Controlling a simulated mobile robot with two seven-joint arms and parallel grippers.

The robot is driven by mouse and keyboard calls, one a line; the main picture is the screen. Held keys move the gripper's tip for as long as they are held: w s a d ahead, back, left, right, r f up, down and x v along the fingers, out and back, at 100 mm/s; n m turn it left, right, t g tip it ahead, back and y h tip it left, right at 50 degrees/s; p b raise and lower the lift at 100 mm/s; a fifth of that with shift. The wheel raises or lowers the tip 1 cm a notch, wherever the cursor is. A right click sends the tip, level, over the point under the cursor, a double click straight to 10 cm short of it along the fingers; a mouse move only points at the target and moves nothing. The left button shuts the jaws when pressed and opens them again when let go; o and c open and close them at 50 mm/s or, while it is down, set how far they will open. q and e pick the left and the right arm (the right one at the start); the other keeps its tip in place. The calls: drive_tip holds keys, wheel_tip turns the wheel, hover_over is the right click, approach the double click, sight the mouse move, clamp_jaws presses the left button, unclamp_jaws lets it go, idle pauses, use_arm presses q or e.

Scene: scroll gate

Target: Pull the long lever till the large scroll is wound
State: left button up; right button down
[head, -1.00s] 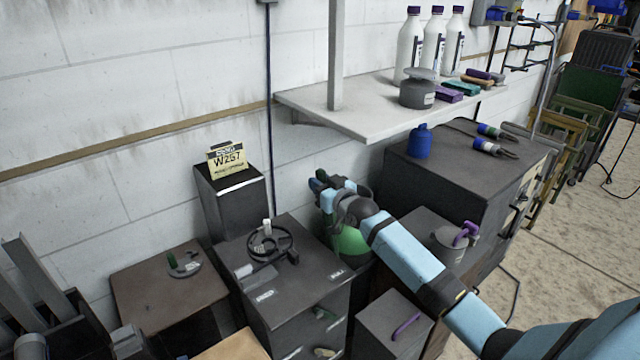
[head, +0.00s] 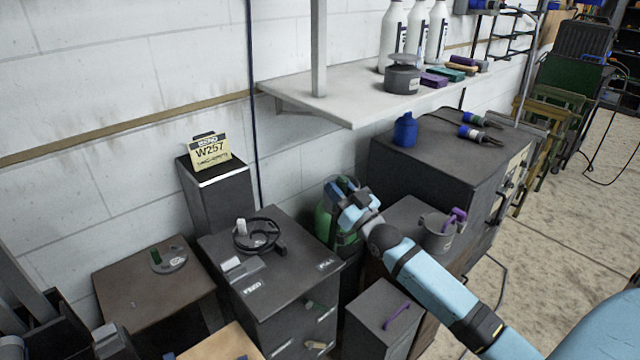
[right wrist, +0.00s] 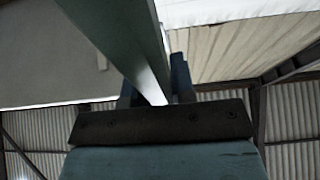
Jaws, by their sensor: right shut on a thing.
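The large scroll (head: 258,236) is a dark spiral ring with a white knob on its left part, on top of a dark cabinet (head: 295,250). Labels that seem to read FEED and PULL lie on the cabinet top. My right gripper (head: 343,192) is right of the cabinet, in front of a green rounded object (head: 324,222). It is shut, and the lever hardly shows there. In the right wrist view a long grey bar (right wrist: 132,40), which seems to be the long lever, runs down between the fingers (right wrist: 155,85). My left gripper is out of view.
A wall shelf (head: 345,105) with white bottles is above the gripper. A dark cabinet (head: 460,140) with a blue bottle stands at the right. A grey bucket (head: 438,236) and a low box (head: 383,312) are close to my right arm.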

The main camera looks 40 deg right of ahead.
drive_tip(key=s, duration=0.2)
drive_tip(key=s+f+t+b, duration=0.1)
drive_tip(key=s, duration=0.1)
drive_tip(key=s+t+b, duration=0.1)
drive_tip(key=s, duration=0.1)
drive_tip(key=shift+s+d+f, duration=0.15)
drive_tip(key=shift+d+f, duration=0.05)
drive_tip(key=shift+f, duration=0.1)
drive_tip(key=c, duration=1)
unclamp_jaws()
drive_tip(key=shift+r, duration=0.15)
drive_tip(key=shift+o, duration=0.2)
drive_tip(key=a+b+v, duration=0.1)
drive_tip(key=v, duration=1.2)
drive_tip(key=shift+s+d+f, duration=0.3)
drive_tip(key=shift+d, duration=0.2)
